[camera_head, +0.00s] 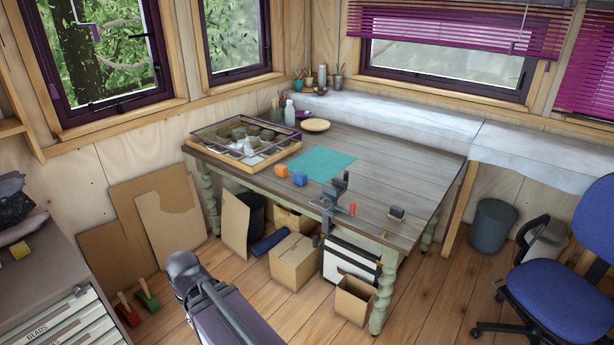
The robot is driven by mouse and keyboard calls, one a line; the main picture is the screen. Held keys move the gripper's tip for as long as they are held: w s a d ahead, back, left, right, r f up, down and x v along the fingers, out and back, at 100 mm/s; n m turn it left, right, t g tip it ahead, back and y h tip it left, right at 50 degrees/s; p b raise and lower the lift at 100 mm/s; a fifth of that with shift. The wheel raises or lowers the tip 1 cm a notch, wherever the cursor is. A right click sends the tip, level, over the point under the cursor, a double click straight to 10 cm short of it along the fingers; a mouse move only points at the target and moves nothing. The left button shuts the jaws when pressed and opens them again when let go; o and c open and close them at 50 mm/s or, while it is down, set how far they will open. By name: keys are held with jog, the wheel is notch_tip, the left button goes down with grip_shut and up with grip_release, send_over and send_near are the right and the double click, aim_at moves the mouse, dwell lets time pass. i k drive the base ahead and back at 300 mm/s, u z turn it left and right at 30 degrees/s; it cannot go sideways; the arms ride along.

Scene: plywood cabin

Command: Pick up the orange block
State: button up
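The orange block (281,170) sits on the wooden table (375,170), near its front left side. A small blue block (300,179) sits just to the right of it and slightly nearer the front edge. Both lie by the left corner of a teal mat (321,166). The orange block is in plain sight with nothing on it. A dark part at the bottom of the view looks like my arm, but my gripper is not in view.
A shallow wooden tray box with a raised frame (222,160) stands left of the blocks. A grey vise (335,197) rises at the front edge, right of them. Cardboard boxes (294,262) stand below the table. A blue chair (560,285) is at right.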

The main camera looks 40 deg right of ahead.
aim_at(281, 170)
jog(key=z, duration=1.05)
jog(key=k, duration=0.6)
jog(key=i, duration=0.6)
jog(key=z, duration=0.1)
